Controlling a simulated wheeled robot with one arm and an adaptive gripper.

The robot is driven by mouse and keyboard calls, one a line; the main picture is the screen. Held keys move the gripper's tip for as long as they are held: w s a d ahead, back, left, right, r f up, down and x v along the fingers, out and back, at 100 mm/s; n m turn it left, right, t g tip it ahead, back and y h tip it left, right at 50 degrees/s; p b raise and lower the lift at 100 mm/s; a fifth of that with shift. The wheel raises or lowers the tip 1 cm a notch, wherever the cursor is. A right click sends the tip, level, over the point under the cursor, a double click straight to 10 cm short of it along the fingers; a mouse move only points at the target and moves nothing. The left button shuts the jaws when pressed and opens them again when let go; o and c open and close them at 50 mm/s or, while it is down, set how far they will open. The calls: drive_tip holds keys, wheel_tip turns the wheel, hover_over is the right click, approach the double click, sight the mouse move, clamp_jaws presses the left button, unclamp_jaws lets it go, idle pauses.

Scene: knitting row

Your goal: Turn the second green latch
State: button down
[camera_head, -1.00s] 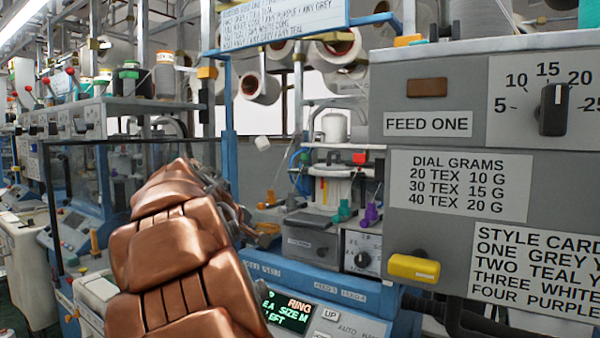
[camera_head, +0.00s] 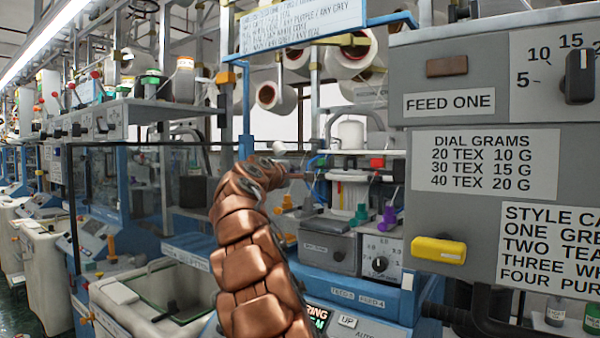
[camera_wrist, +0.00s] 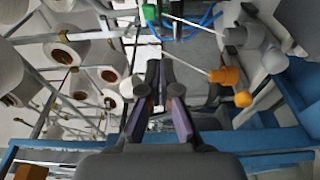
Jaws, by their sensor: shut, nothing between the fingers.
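Small coloured parts show on the knitting machine ahead in the head view: a green one (camera_head: 361,212), a purple one (camera_head: 388,217), an orange one (camera_head: 287,202) and a red one (camera_head: 377,162). I cannot tell which is the second green latch. My gripper (camera_head: 303,176) is at the end of my copper arm, left of the red part and above the orange one; its fingers are small and partly lost against the machine. In the wrist view my gripper (camera_wrist: 160,65) is shut and empty.
A grey panel (camera_head: 424,190) with a yellow handle (camera_head: 438,250) stands close on the right. A blue upright post (camera_head: 246,110) stands near the arm. Yarn cones (camera_head: 277,97) hang above. A white bin (camera_head: 150,295) is at lower left.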

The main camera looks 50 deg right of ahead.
drive_tip(key=p, duration=0.2)
approach(321, 168)
drive_tip(key=shift+w+a, duration=0.6)
drive_tip(key=shift+w, duration=0.75)
drive_tip(key=d+p, duration=0.1)
drive_tip(key=d, duration=0.1)
drive_tip(key=d+p, duration=0.1)
drive_tip(key=d, duration=0.1)
drive_tip(key=d+p, duration=0.1)
drive_tip(key=d, duration=0.1)
drive_tip(key=shift+s+r, duration=0.15)
drive_tip(key=shift+s, duration=0.2)
drive_tip(key=shift+s+d+p, duration=0.3)
drive_tip(key=shift+d+p, duration=0.1)
drive_tip(key=shift+d, duration=0.15)
